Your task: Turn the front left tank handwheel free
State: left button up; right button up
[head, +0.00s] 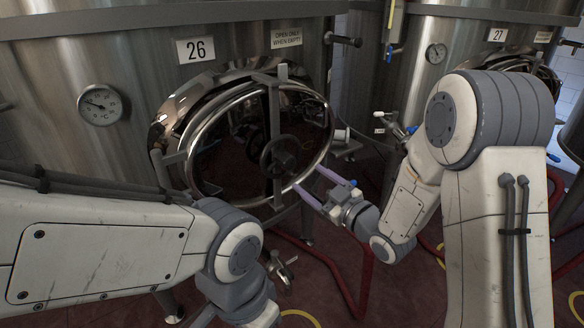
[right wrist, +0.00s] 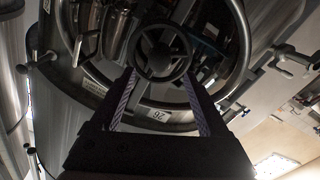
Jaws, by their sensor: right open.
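The dark handwheel (head: 280,173) sits in the middle of the round, shiny door (head: 322,152) of the steel tank marked 26 (head: 150,60). It also shows in the right wrist view (right wrist: 163,69), a spoked ring just beyond my fingertips. My right gripper (head: 307,178) is open, its two purple fingers pointing at the wheel's lower right side in the head view. In the right wrist view the fingers (right wrist: 160,78) lie to either side of the wheel's near rim; I cannot tell whether they touch it. My left arm enters at lower left; its gripper is out of view.
A dial thermometer (head: 100,104) is on the tank's left side, with a handle (head: 343,40) at upper right. Tank 27 (head: 465,25) stands behind at right. A red hose (head: 362,285) lies on the dark red floor below.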

aim_at(292, 166)
jog(key=p+x, duration=0.1)
jog(key=x, duration=0.7)
jog(key=shift+a, duration=0.1)
grip_shut()
dwell(1.2)
